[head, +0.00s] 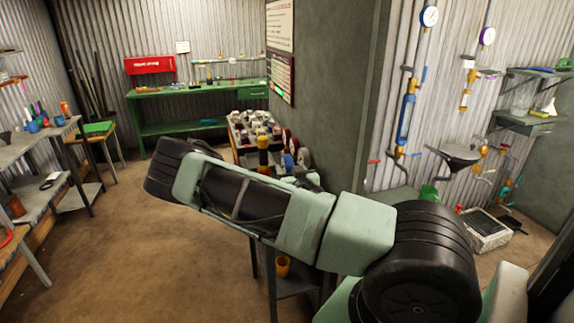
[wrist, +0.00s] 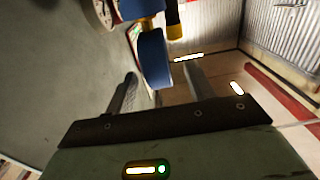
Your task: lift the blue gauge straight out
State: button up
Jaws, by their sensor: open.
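The blue gauge (wrist: 152,58) shows nearly edge-on in the wrist view, a thick blue disc with its pale face turned left. In the head view a blue rounded body (head: 288,161), seemingly the same gauge, shows beside the grey wall, behind my arm. My gripper (wrist: 161,72) is open. Its two grey fingers appear on either side of the blue disc in the wrist view, with a visible gap on the right. I cannot tell how deep the disc lies between them. The gauge's mounting is not clearly visible. My arm hides the gripper in the head view.
A yellow-and-black part (wrist: 174,28) stands close beyond the gauge. A red-rimmed round part (wrist: 103,12) is near it. The grey wall (head: 330,90) runs close by. A green workbench (head: 190,95) stands at the back, and brown floor (head: 110,230) is clear at left.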

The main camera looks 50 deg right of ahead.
jog(key=p+x, duration=0.1)
jog(key=x, duration=0.3)
jog(key=shift+w+d+p, duration=0.1)
jog(key=shift+d+p, duration=0.1)
jog(key=shift+p, duration=0.2)
jog(key=shift+c, duration=0.3)
jog(key=c, duration=1.1)
